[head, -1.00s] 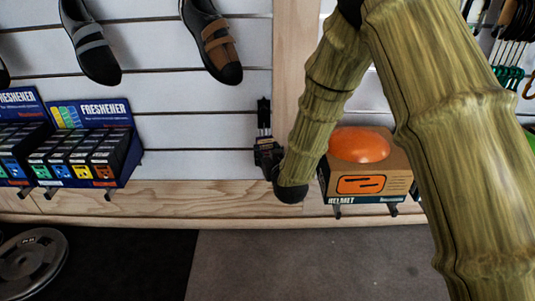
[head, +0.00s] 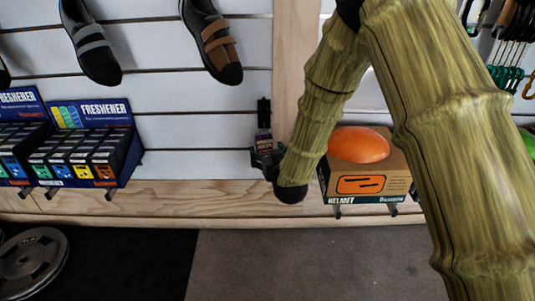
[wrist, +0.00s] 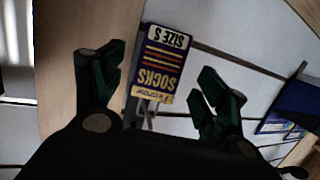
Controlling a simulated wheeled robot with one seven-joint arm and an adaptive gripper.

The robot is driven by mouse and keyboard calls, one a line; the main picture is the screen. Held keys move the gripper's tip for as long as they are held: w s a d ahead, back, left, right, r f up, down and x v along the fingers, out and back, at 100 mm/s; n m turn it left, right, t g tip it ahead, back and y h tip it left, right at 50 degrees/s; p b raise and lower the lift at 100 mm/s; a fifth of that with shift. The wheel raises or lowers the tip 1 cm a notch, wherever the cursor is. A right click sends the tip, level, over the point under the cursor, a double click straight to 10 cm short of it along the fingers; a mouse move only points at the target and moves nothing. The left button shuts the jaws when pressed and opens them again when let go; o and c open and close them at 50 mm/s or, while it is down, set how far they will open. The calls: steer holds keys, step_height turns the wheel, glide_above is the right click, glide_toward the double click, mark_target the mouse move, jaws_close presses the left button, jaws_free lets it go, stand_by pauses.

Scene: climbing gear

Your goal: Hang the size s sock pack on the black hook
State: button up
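The size s sock pack (wrist: 158,62) is purple and yellow and shows upside down in the wrist view, between my fingers. In the head view the pack (head: 264,143) is small and upright, just below the black hook (head: 263,111) on the slatted wall, and seems to hang from it. The exact contact at its top is too small to make out. My gripper (wrist: 162,70) is open, with a gap on both sides of the pack. In the head view my gripper (head: 265,160) is at the pack's lower end and hides part of it.
A boxed orange helmet (head: 358,146) stands on the right, close to my arm. Freshener boxes (head: 82,150) stand on the left. Shoes (head: 212,42) hang above. A wooden ledge (head: 150,198) runs below the wall. A metal plate (head: 35,262) lies at lower left.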

steer(key=v, duration=1.2)
steer(key=s+d+f+m+g+h+p, duration=0.1)
steer(key=s+d+f+g+p, duration=0.1)
steer(key=s+d+f+g, duration=0.65)
steer(key=s+d+f+m+t+h+p, duration=0.15)
steer(key=s+f, duration=0.45)
steer(key=f, duration=0.7)
steer(key=s+d+f+g+h+p, duration=0.1)
steer(key=s+d+f+g, duration=0.25)
steer(key=s, duration=0.55)
steer(key=s+d+f+g+p, duration=0.15)
steer(key=s+f, duration=0.25)
steer(key=s, duration=0.5)
steer(key=s+d+f+g+h, duration=0.1)
steer(key=s+d+f+g, duration=0.25)
steer(key=s, duration=0.65)
step_height(320, 180, up, 37)
steer(key=w+p, duration=0.1)
steer(key=p, duration=3.6)
steer(key=shift+r+m+p, duration=0.2)
steer(key=shift+m+p, duration=0.15)
steer(key=shift+m, duration=0.1)
steer(key=shift+w+d+t+y, duration=0.1)
steer(key=shift+t+y, duration=0.15)
steer(key=shift+c, duration=0.2)
